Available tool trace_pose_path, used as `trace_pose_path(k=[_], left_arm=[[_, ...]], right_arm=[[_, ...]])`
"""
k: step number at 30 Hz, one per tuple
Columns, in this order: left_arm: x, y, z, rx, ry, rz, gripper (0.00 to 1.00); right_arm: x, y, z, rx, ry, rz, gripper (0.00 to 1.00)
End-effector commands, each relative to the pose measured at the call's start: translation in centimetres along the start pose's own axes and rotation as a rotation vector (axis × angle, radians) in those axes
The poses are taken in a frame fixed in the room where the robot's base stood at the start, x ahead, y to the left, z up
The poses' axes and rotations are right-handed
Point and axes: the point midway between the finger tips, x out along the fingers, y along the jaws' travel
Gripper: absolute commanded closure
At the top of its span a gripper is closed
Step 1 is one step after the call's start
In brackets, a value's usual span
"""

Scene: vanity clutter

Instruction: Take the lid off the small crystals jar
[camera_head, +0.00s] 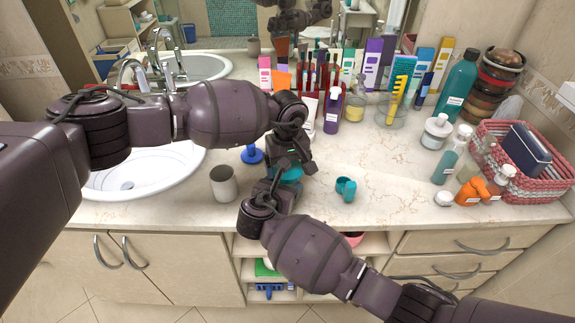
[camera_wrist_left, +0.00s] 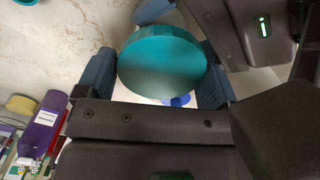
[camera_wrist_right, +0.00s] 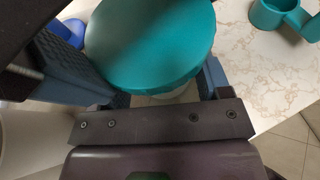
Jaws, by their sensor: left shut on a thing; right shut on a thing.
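The small crystals jar has a round teal lid (camera_head: 289,174), at the counter's front edge between my two grippers. My left gripper (camera_head: 288,165) comes from above, its fingers on either side of the lid (camera_wrist_left: 162,68) in the left wrist view. My right gripper (camera_head: 272,187) comes from the front, lower down. In the right wrist view its fingers stand on both sides of the pale jar body (camera_wrist_right: 165,97), under the lid (camera_wrist_right: 150,40). Both grippers are shut. The jar is mostly hidden in the head view, and I cannot tell whether lid and jar touch.
A grey cup (camera_head: 223,184) stands left, beside the sink (camera_head: 140,180). A blue object (camera_head: 252,154) stands behind it. A teal ring-shaped holder (camera_head: 346,188) stands right of my grippers. Bottles and a woven basket (camera_head: 530,187) fill the right side. The counter's middle right is clear.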

Motion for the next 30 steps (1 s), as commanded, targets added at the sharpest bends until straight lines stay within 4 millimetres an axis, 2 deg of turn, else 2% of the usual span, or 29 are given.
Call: trace_pose_path(k=[1, 3, 13, 24, 30], left_arm=[[0.0, 0.0, 0.0, 0.001, 0.000, 0.001, 0.08], [0.0, 0.0, 0.0, 0.001, 0.000, 0.000, 0.00], [-0.4, 0.0, 0.0, 0.002, 0.001, 0.000, 0.00], [-4.2, 0.0, 0.0, 0.002, 0.001, 0.000, 0.00], [-5.3, 0.0, -0.1, 0.052, 0.001, 0.000, 0.00]], right_arm=[[0.0, 0.0, 0.1, 0.000, -0.001, 0.001, 0.96], [0.0, 0.0, 0.1, 0.000, -0.001, 0.001, 0.96], [0.1, 0.0, 0.1, 0.000, -0.001, -0.001, 0.96], [0.0, 0.0, 0.0, 0.000, -0.001, -0.001, 0.96], [0.0, 0.0, 0.1, 0.000, -0.001, 0.000, 0.96]])
